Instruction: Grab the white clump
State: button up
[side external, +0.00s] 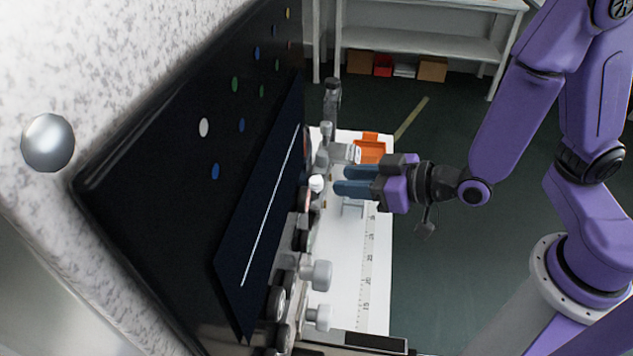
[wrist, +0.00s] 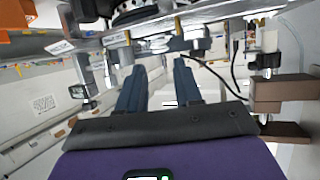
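A small white rounded lump (side external: 316,183), likely the white clump, sits among the grey fittings along the edge of the dark panel in the side view. My gripper (side external: 337,180) points left at it, with its blue fingertips a short way to its right. In the wrist view my gripper (wrist: 160,68) has its two blue fingers apart, with nothing visible held between them. I cannot make out the white clump clearly in the wrist view.
A large dark panel (side external: 150,190) with coloured dots stands left of the gripper. Knobs and grey fittings (side external: 320,275) line its edge. An orange tray (side external: 370,150) sits on the white board (side external: 378,240) behind the gripper. A brown block (wrist: 282,88) and a dark cable (wrist: 215,72) show in the wrist view.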

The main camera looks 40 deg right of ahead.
aim_at(318, 180)
jog(key=shift+x, duration=3.15)
grip_shut()
